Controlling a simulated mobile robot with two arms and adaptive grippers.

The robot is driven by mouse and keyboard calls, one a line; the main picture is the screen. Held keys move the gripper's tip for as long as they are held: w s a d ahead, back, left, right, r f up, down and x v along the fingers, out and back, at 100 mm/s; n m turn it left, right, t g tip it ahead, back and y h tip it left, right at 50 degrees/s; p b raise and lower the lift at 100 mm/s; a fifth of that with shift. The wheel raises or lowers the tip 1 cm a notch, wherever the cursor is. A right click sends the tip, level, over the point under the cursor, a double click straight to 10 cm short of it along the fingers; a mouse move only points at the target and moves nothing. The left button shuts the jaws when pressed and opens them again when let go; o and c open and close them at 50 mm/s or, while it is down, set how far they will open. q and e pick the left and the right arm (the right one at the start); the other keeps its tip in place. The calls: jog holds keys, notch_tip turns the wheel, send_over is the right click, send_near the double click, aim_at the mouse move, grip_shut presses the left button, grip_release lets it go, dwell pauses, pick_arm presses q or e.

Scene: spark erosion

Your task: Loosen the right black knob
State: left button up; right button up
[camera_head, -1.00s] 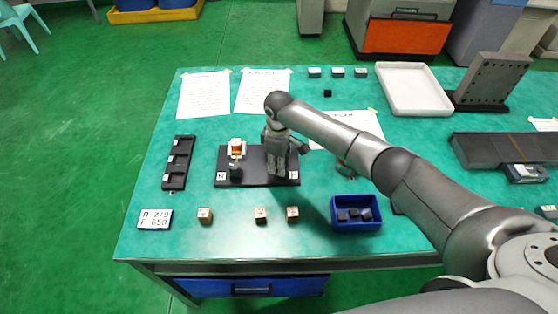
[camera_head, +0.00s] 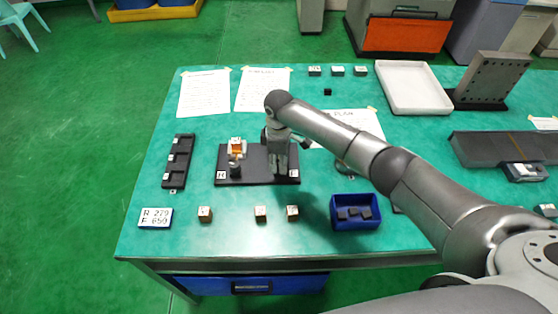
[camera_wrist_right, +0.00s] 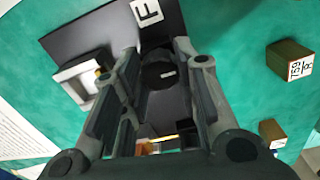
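The black fixture plate (camera_head: 257,179) lies in the middle of the green table. A black knob (camera_head: 235,170) stands at its left end beside a white and orange part (camera_head: 237,147). My right gripper (camera_head: 279,172) points down over the right end of the plate and hides the right knob in the head view. In the right wrist view, the round black knob (camera_wrist_right: 158,75) lies between the fingers of my right gripper (camera_wrist_right: 157,50), near a white label (camera_wrist_right: 148,12) marked F. The fingers look spread; contact cannot be told. My left gripper is not in view.
A blue bin (camera_head: 355,224) with dark blocks stands right of the plate. Several small blocks (camera_head: 261,213) line the front, with a label card (camera_head: 156,218) at left. A black rack (camera_head: 178,162) lies left, paper sheets (camera_head: 204,94) behind, and a white tray (camera_head: 413,91) at back right.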

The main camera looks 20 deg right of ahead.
jog(key=o, duration=0.4)
jog(key=shift+r, duration=0.15)
notch_tip(320, 180, up, 12)
jog(key=shift+f, duration=0.1)
dwell(0.7)
